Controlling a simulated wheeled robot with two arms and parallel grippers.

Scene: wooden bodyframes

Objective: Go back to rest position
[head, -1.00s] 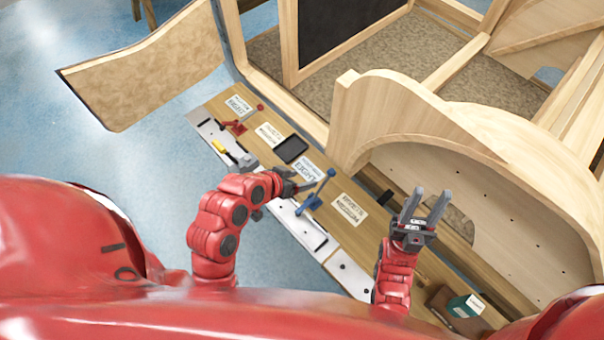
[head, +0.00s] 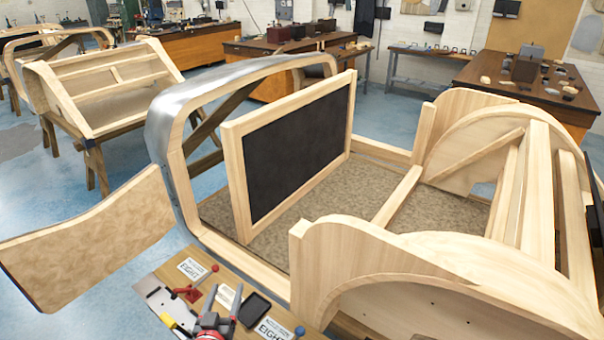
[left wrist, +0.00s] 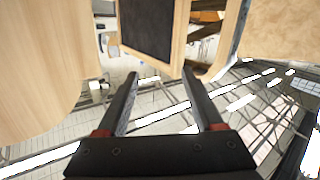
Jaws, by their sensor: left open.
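My left gripper (head: 213,320) shows only in part at the bottom edge of the head view, above the wooden bench (head: 168,268). In the left wrist view my left gripper (left wrist: 159,72) has its two dark fingers spread wide apart, with nothing between them. That view looks past wooden panels toward the bright ceiling lights. My right gripper is out of view. The rest of my arms is below the head view.
A wooden bodyframe with a dark panel (head: 300,150) fills the middle and right. A curved tan panel (head: 90,240) juts out at left. The bench holds a red-handled tool (head: 190,290), a black tray (head: 254,308) and labels.

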